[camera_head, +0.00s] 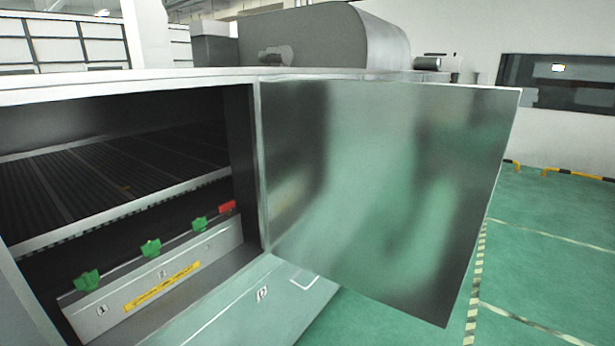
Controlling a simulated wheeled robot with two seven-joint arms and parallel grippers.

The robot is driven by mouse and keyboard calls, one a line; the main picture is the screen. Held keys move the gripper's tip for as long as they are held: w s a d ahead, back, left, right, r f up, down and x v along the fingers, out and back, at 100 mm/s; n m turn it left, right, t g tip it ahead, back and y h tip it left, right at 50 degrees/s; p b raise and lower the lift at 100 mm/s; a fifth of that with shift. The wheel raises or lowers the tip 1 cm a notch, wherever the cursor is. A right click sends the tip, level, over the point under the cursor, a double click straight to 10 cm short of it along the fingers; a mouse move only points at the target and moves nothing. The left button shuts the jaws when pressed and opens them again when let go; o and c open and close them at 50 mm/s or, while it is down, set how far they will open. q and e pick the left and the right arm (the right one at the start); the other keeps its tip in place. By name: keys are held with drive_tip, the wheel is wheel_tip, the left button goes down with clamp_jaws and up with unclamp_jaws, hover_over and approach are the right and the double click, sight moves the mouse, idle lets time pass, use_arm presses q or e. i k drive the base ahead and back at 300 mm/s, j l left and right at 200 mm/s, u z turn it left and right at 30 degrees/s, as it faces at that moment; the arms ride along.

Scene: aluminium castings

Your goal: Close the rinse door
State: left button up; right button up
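The rinse door (385,190) is a flat, shiny metal panel. It stands wide open, hinged along the right edge of the machine's opening and swung out to the right. The open compartment (130,165) to its left is dark, with a slatted rack (110,185) inside. No handle shows on the side of the door that I see. Neither of my grippers is in view.
Inside, low down, a grey numbered panel (185,270) carries several green clips and a red one (228,207). A rounded grey housing (325,38) sits on top of the machine. Green floor (550,240) with striped lines is clear to the right.

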sight(382, 191)
drive_tip(key=k+u, duration=0.2)
drive_tip(key=u, duration=0.25)
drive_tip(key=k+j+u, duration=0.1)
drive_tip(key=u, duration=0.35)
drive_tip(key=k+j+u, duration=0.2)
drive_tip(key=u, duration=0.25)
drive_tip(key=l+u, duration=0.15)
drive_tip(key=l, duration=0.35)
drive_tip(key=l+u, duration=0.15)
drive_tip(key=l, duration=0.35)
drive_tip(key=l+u, duration=0.1)
drive_tip(key=l, duration=0.4)
drive_tip(key=k+l+u, duration=0.15)
drive_tip(key=l, duration=0.3)
drive_tip(key=l+u, duration=0.15)
drive_tip(key=l, duration=0.35)
drive_tip(key=k+l+u, duration=0.15)
drive_tip(key=l, duration=0.35)
drive_tip(key=k+l, duration=0.1)
drive_tip(key=l, duration=0.35)
drive_tip(key=k+l, duration=0.1)
drive_tip(key=l, duration=0.8)
drive_tip(key=k, duration=0.05)
